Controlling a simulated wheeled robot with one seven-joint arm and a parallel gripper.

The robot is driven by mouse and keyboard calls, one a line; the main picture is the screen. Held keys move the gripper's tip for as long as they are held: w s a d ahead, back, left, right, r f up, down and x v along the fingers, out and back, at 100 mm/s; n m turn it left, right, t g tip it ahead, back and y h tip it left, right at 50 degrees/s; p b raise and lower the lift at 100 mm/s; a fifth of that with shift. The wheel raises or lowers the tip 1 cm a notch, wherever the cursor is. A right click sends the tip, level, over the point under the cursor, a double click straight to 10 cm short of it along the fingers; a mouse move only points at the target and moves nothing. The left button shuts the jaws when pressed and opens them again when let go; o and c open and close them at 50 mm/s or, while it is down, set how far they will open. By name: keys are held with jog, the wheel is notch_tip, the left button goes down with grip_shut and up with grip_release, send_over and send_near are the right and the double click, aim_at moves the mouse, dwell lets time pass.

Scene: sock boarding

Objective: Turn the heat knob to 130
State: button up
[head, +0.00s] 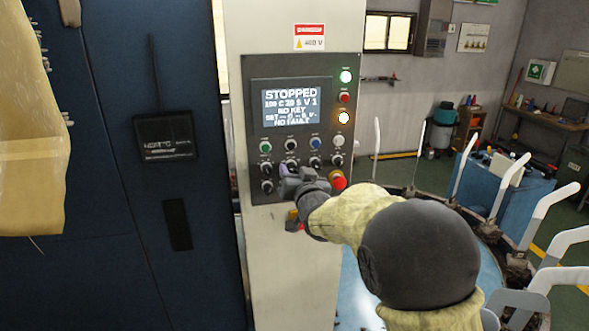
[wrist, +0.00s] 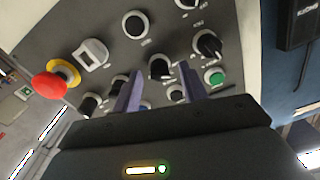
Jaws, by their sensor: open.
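The control panel (head: 249,112) stands on a pale column in the head view, with small black knobs in rows below its screen. My gripper (head: 285,182) is at the panel's lower part and hides some controls. In the wrist view my gripper (wrist: 160,80) is open, with its two fingers pointing at the panel. A black knob (wrist: 160,67) shows between the fingertips; contact cannot be told. Another black knob (wrist: 207,43) is to its right, near the green button (wrist: 214,77). Knob labels are too small to read, so I cannot tell which is the heat knob.
The screen (head: 291,103) reads STOPPED, NO KEY and NO FAULT; its set values are unclear. A red emergency stop (head: 338,182) sits right beside my gripper and also shows in the wrist view (wrist: 48,86). A grey switch (wrist: 90,55) is near it. Pale upright forms (head: 548,205) stand at right.

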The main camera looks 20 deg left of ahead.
grip_shut()
